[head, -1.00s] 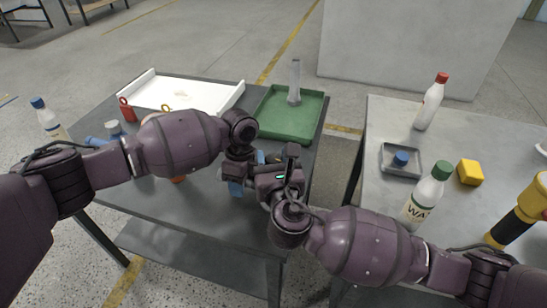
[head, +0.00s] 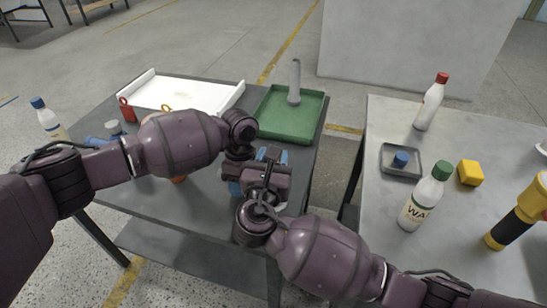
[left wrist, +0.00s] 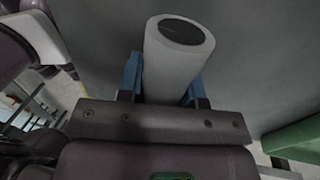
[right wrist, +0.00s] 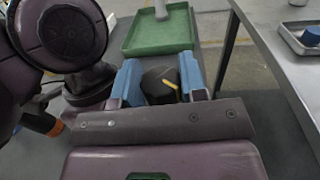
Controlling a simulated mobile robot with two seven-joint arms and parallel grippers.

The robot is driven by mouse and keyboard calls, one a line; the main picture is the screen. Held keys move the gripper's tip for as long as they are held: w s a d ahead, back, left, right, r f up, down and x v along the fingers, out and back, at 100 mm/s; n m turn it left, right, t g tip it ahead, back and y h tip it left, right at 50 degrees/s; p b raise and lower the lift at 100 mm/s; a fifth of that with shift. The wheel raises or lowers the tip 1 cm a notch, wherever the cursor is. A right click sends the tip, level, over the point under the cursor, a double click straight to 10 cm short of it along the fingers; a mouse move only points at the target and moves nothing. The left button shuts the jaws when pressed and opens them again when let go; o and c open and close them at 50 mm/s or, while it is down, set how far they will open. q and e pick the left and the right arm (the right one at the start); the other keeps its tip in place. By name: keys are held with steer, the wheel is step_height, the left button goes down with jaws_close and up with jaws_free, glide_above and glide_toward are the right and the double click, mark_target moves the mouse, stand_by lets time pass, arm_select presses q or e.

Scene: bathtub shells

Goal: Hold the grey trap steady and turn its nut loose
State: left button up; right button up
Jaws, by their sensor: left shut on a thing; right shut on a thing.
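The grey trap shows in the left wrist view as a light grey pipe (left wrist: 175,65) with a dark open end. The blue fingers of my left gripper (left wrist: 165,85) are shut on it from both sides. The dark nut (right wrist: 158,82) with a yellow mark shows in the right wrist view, between the blue fingers of my right gripper (right wrist: 161,82), which are shut on it. In the head view my left gripper (head: 235,187) and my right gripper (head: 272,155) are close together over the table, and they mostly hide the trap and nut.
A green tray (head: 268,128) with an upright grey piece (head: 295,82) stands behind the grippers. A white tray (head: 215,100) lies at the back left. The right table (head: 385,210) holds bottles, a yellow block (head: 470,173) and a small tray (head: 385,165). A gap separates the tables.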

steer(key=shift+m+g+h, duration=0.5)
steer(key=shift+m+h, duration=0.4)
steer(key=shift+h, duration=0.8)
steer(key=o, duration=0.9)
steer(key=shift+o, duration=0.2)
steer(key=shift+s, duration=0.1)
steer(key=v, duration=1.2)
steer(key=shift+d, duration=0.1)
